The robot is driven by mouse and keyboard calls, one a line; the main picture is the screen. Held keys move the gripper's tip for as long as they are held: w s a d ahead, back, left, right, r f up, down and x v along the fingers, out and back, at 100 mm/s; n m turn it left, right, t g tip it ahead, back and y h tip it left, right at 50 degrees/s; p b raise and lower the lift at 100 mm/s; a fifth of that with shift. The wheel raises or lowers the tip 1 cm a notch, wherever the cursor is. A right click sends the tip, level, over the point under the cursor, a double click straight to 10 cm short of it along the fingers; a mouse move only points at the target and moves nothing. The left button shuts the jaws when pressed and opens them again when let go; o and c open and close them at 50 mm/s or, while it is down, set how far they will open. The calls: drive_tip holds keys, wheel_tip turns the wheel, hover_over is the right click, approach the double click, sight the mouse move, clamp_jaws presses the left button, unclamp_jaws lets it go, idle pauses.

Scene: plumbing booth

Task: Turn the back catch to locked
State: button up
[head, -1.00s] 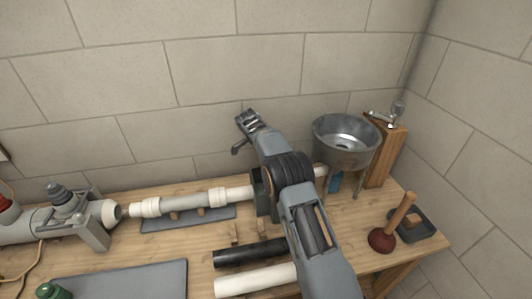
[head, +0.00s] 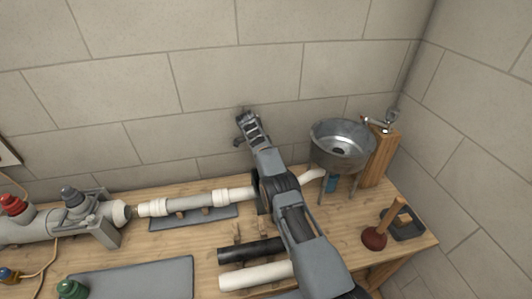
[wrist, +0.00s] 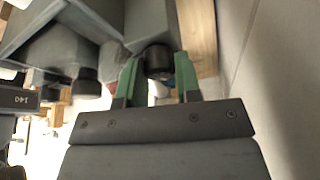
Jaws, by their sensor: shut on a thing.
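In the wrist view, the two green fingers of my gripper (wrist: 158,82) are shut on a short black round knob (wrist: 158,60). I take this knob for the back catch. It sits against a grey body (wrist: 104,22), and no lock marking on it shows. In the head view, the far end of my arm stands up in front of the back wall. The green fingers and the held knob cannot be made out there.
A grey fitting with a red knob (head: 13,204) and a white pipe (head: 195,200) lie along the bench. A metal funnel (head: 342,140), a wooden post (head: 382,155) and a plunger (head: 375,237) stand at the right. The block wall (head: 190,80) is close behind.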

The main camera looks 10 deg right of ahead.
idle(0.5)
drive_tip(key=o, duration=0.9)
drive_tip(key=shift+s+r+p, duration=0.1)
drive_tip(key=shift+r+p, duration=0.4)
drive_tip(key=shift+r, duration=1)
drive_tip(key=shift+s+f+b, duration=0.1)
drive_tip(key=shift+f+b, duration=0.1)
drive_tip(key=shift+b, duration=0.75)
drive_tip(key=b, duration=0.3)
drive_tip(key=shift+r, duration=0.2)
